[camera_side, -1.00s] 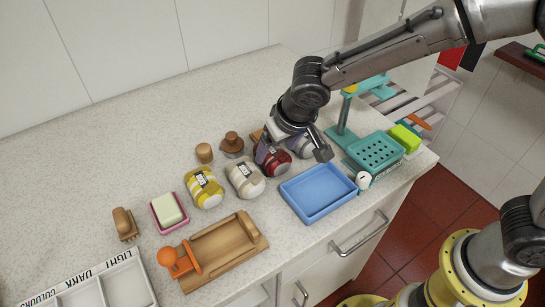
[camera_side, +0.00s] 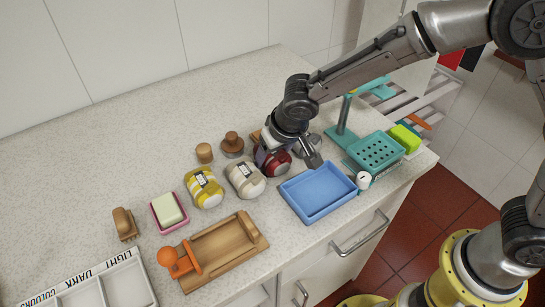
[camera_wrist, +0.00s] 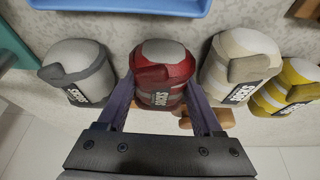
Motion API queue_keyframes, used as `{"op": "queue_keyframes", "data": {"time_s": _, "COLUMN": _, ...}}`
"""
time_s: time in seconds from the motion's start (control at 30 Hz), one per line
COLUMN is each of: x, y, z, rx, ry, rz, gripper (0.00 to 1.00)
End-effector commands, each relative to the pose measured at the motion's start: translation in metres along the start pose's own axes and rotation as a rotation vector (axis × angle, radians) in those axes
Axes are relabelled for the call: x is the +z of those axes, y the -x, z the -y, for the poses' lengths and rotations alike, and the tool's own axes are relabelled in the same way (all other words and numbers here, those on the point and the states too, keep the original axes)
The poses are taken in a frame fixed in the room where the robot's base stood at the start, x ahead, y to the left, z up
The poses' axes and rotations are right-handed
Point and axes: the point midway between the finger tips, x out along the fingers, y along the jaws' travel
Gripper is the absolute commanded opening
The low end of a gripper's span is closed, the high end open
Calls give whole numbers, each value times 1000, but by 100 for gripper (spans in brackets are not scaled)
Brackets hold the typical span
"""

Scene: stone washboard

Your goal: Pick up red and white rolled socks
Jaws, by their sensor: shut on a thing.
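The red and white rolled socks (camera_wrist: 163,78) sit upright on the counter between the two fingers of my gripper (camera_wrist: 163,98) in the wrist view. The fingers close on them from both sides, and the dark label is partly hidden. In the side view the red socks (camera_side: 278,163) show beneath my gripper (camera_side: 276,150), which covers much of them. They appear to be still on or very near the counter, between the beige roll and the grey roll.
A beige roll (camera_wrist: 240,68) stands close on one side and a grey roll (camera_wrist: 78,70) on the other. A yellow roll (camera_side: 204,187) lies further left. A blue tray (camera_side: 318,190) is just in front. Wooden brushes (camera_side: 232,142) stand behind.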

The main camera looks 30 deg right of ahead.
Motion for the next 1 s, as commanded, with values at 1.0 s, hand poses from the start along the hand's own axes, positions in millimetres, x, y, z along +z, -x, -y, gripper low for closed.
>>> {"op": "queue_keyframes", "data": {"time_s": 1.0, "x": 14, "y": 113, "z": -29, "rx": -4, "ry": 0, "rz": -5, "gripper": 1}}
